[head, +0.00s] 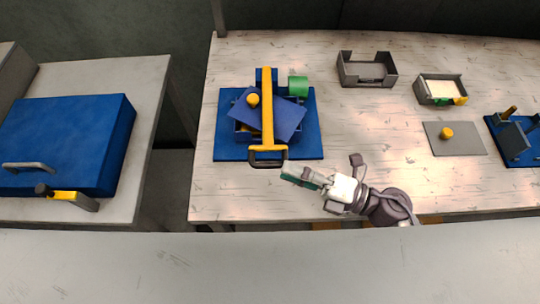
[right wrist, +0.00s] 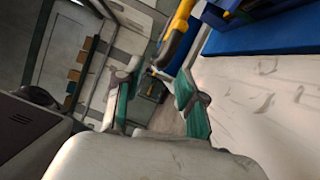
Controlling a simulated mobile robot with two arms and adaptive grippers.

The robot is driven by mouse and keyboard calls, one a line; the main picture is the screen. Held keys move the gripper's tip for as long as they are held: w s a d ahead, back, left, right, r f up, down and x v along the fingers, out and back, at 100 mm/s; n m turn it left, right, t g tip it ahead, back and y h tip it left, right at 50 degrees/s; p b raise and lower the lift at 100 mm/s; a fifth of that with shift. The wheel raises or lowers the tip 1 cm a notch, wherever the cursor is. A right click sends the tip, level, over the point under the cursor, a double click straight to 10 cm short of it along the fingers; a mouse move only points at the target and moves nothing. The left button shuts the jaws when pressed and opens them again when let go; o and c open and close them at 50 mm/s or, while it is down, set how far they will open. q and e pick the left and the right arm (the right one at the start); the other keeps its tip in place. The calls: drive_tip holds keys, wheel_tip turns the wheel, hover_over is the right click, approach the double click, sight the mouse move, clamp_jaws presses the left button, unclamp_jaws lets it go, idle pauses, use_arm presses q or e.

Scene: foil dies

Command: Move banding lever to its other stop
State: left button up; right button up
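A long yellow lever (head: 267,105) with a dark loop handle (head: 268,162) runs from back to front over a blue base (head: 308,146); I take it as the banding lever. A tilted blue plate (head: 287,118) lies beneath it. My right gripper (head: 298,175) is just right of and in front of the handle. In the right wrist view, its green-padded fingers (right wrist: 160,90) are spread apart. The yellow lever (right wrist: 180,32) shows there beyond the fingertips, its dark end near the gap; I cannot tell whether they touch. My left gripper is not in view.
Grey trays (head: 367,70) and (head: 441,88) and a grey plate with a yellow knob (head: 455,140) are to the right. A blue box (head: 65,140) with a yellow-and-dark latch (head: 66,196) sits on the left table. The front-right tabletop is mostly clear.

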sight(270, 163)
drive_tip(key=p+x, duration=0.1)
drive_tip(key=x, duration=0.3)
drive_tip(key=shift+w+a, duration=0.2)
drive_tip(key=shift+a, duration=0.15)
drive_tip(key=shift+w+a, duration=0.1)
drive_tip(key=shift+a, duration=0.15)
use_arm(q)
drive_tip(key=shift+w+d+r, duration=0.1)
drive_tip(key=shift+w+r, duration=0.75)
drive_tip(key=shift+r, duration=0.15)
use_arm(e)
clamp_jaws()
